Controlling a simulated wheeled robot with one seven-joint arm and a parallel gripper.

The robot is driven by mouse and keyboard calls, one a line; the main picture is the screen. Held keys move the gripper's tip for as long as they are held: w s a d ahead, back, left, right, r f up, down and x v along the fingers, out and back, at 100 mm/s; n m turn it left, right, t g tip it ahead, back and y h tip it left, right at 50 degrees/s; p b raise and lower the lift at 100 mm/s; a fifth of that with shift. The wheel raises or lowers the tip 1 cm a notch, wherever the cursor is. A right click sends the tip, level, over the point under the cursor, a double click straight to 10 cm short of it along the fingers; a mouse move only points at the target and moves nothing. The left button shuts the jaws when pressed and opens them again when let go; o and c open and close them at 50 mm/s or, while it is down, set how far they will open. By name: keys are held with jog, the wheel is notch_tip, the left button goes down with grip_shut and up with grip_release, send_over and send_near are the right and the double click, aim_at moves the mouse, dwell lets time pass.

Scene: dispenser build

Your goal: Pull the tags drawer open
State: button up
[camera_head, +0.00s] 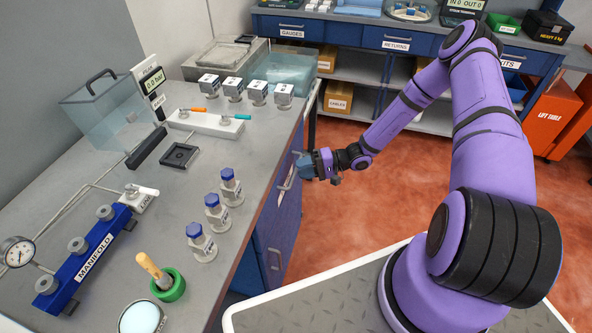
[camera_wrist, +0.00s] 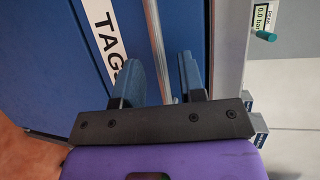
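The blue tags drawer (camera_wrist: 85,70) fills the left of the wrist view, with a white label reading "TAGS" (camera_wrist: 105,35). Its metal bar handle (camera_wrist: 158,50) runs between the two blue fingers of my gripper (camera_wrist: 160,82). The fingers stand apart with gaps beside the bar, so my gripper is open around the handle; contact is not clear. In the head view my gripper (camera_head: 308,165) is at the bench's blue front, beside a drawer handle (camera_head: 287,178). The drawer looks flush with the front. Its label is not readable in the head view.
The grey bench (camera_head: 170,215) carries several blue-capped bottles (camera_head: 213,210), a manifold (camera_head: 95,255) and a green cup (camera_head: 170,287). Another handle (camera_head: 274,258) is on the nearer front. Open red floor (camera_head: 340,225) lies right of the bench. A shelf unit (camera_head: 350,70) stands behind.

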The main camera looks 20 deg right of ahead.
jog(key=shift+x, duration=1.35)
grip_shut()
